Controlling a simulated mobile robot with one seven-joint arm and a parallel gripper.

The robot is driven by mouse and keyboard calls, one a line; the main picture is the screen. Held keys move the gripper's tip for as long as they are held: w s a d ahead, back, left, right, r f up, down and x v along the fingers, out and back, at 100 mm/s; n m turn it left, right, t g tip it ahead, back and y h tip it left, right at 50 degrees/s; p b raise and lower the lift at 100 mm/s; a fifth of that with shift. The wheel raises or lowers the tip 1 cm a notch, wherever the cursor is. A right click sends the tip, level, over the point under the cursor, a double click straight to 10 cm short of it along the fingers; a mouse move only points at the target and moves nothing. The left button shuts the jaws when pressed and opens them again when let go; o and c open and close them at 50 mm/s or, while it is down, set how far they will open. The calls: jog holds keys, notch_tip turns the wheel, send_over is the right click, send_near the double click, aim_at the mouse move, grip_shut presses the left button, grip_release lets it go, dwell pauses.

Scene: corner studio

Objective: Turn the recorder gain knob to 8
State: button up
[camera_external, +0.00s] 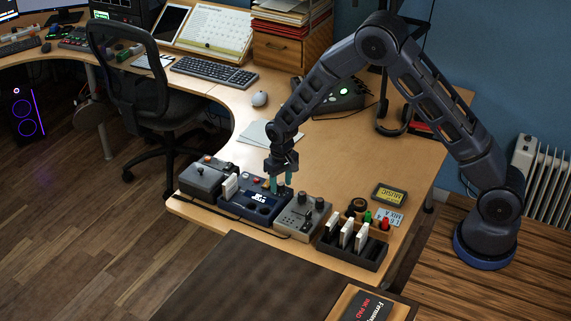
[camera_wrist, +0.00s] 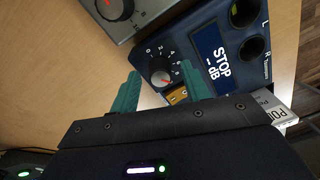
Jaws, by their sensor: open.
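The recorder is a dark blue box (camera_external: 240,205) on the front edge of the desk, with a lit display. In the wrist view the blue recorder (camera_wrist: 205,25) has a display reading "STOP" and "-- dB". My gripper (camera_external: 281,187) points down over the recorder's right end. Its teal fingers are open, one on each side of the knob, with visible gaps.
A grey box with knobs (camera_external: 300,216) stands right beside the recorder, and another grey box (camera_external: 205,176) on its left. A dark rack with white cards (camera_external: 358,255) is further right. Bare desk lies behind.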

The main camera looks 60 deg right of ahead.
notch_tip(320, 180, up, 10)
jog(key=shift+r, duration=0.2)
jog(key=shift+d, duration=0.1)
dwell(0.3)
notch_tip(320, 180, up, 13)
jog(key=t, duration=0.1)
send_over(282, 183)
jog(key=s, duration=0.7)
jog(key=s+r+n+t, duration=0.1)
jog(key=s+r+n, duration=0.1)
jog(key=s+r, duration=0.95)
jog(key=s+r+n+t, duration=0.1)
jog(key=s+r, duration=0.1)
jog(key=s, duration=1.1)
jog(key=s+r+n+t, duration=0.1)
jog(key=s+r, duration=0.2)
jog(key=s, duration=1)
jog(key=shift+s+d+r+t, duration=0.15)
jog(key=shift+s+d+t, duration=0.15)
jog(key=shift+s, duration=0.1)
